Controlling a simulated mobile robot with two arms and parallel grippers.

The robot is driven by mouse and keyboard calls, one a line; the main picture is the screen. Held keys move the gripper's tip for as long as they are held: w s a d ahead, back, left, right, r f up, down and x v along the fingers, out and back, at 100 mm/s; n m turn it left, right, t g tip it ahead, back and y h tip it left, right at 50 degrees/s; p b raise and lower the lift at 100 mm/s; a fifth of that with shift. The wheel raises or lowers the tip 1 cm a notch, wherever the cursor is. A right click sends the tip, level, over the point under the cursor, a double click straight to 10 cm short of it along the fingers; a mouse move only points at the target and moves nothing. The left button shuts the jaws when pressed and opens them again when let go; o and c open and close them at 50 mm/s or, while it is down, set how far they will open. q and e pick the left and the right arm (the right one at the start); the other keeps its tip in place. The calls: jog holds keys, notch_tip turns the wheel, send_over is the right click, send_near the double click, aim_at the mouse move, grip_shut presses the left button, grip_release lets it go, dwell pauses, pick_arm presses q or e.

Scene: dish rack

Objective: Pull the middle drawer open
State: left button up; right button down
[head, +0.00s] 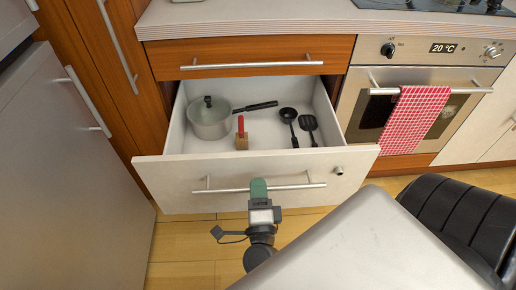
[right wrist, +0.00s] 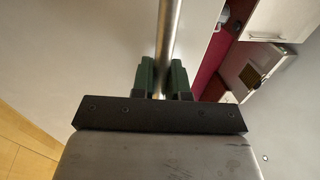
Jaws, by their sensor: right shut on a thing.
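The middle drawer (head: 165,178) stands pulled well out from the cabinet, its white inside in full view. It has a cream front with a metal bar handle (head: 225,190). My right gripper (head: 259,188) is at the middle of this handle, shut on the bar. In the right wrist view the green fingers (right wrist: 162,78) sit on both sides of the metal bar (right wrist: 167,40). My left gripper is not in view.
The top drawer (head: 165,58) above is closed. An oven (head: 372,112) with a red checked towel (head: 414,118) is at the right. A grey appliance door (head: 60,150) stands at the left. Wooden floor (head: 180,240) shows in front of the drawer. A black seat (head: 455,215) is at the lower right.

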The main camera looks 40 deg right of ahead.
jog(key=c, duration=1.1)
grip_release()
jog(key=shift+c, duration=0.2)
jog(key=shift+s, duration=0.1)
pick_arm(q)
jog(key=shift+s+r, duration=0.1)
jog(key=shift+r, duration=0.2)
pick_arm(e)
jog(key=v, duration=1)
jog(key=shift+s+a, duration=0.2)
jog(key=shift+s, duration=0.05)
jog(key=shift+f, duration=0.1)
